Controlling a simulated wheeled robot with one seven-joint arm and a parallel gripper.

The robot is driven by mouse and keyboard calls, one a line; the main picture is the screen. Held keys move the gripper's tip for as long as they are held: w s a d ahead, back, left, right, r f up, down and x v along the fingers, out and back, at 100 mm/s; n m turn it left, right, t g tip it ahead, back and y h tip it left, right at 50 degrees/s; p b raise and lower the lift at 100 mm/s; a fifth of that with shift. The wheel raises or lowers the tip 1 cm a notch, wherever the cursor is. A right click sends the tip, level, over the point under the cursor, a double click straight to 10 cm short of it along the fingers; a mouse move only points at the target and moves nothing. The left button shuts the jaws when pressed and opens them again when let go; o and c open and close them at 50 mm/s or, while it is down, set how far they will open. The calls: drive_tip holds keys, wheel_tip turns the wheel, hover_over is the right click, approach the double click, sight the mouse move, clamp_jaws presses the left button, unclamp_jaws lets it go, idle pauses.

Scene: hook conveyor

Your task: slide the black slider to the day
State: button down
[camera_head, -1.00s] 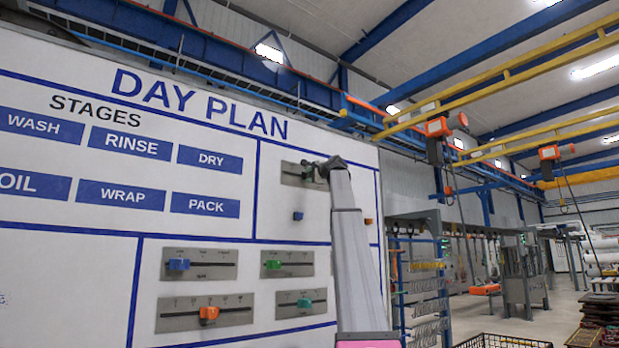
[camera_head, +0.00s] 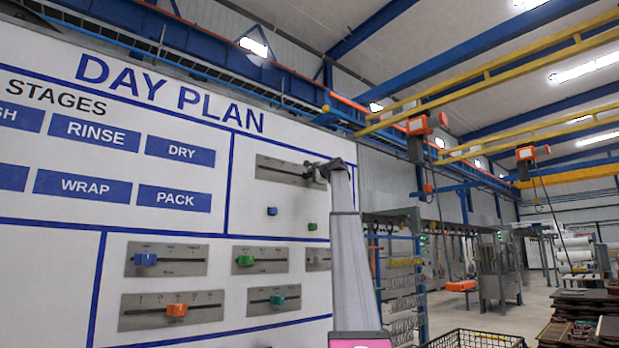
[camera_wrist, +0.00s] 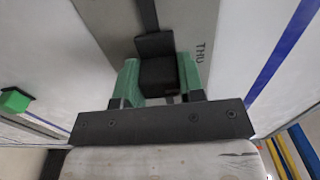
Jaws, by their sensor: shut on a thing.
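The black slider (camera_wrist: 156,70) sits in the slot of a grey metal plate (camera_wrist: 110,22) in the wrist view. My gripper (camera_wrist: 155,84) is shut on it, with one green finger on each side. The letters "THU" show on the plate just right of the slider. In the head view the plate (camera_head: 285,170) is at the upper right of the DAY PLAN board, and my gripper (camera_head: 318,172) is at its right end. The slider is hidden behind my gripper there, and the other day marks are too small to read.
Below the plate are a blue knob (camera_head: 272,211) and a green knob (camera_head: 312,226). Lower plates carry a blue slider (camera_head: 145,259), a green one (camera_head: 245,260), an orange one (camera_head: 177,310) and a teal one (camera_head: 278,300). A wire basket (camera_head: 475,340) stands at lower right.

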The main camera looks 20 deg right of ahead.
drive_tip(key=c, duration=0.7)
unclamp_jaws()
drive_tip(key=shift+s, duration=0.1)
drive_tip(key=v, duration=1)
drive_tip(key=shift+s+d, duration=0.1)
drive_tip(key=shift+s, duration=0.2)
